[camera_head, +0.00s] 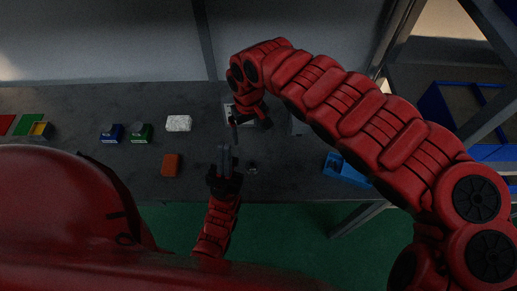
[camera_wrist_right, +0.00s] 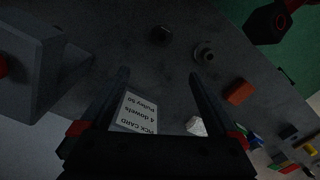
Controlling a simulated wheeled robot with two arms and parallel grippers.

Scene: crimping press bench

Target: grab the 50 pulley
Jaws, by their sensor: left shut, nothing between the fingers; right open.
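A small dark round part with a raised hub, pulley-like, (camera_wrist_right: 204,54) lies on the bench in the right wrist view. A second dark round part (camera_wrist_right: 162,34) lies beside it; I cannot read a size on either. In the head view one small round part (camera_head: 252,168) shows just right of my left gripper (camera_head: 224,148), which is shut and empty. My right gripper (camera_wrist_right: 159,75) is open and empty above the bench, its fingers short of both round parts. In the head view its arm partly covers the pick card.
The pick card (camera_wrist_right: 136,112) reads "4 dowels, Pulley 50". An orange block (camera_head: 171,165), a white block (camera_head: 178,123), and blue (camera_head: 111,133) and green (camera_head: 141,133) items stand left. A blue bin (camera_head: 345,170) is right. A grey angular fixture (camera_wrist_right: 35,75) stands near my right gripper.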

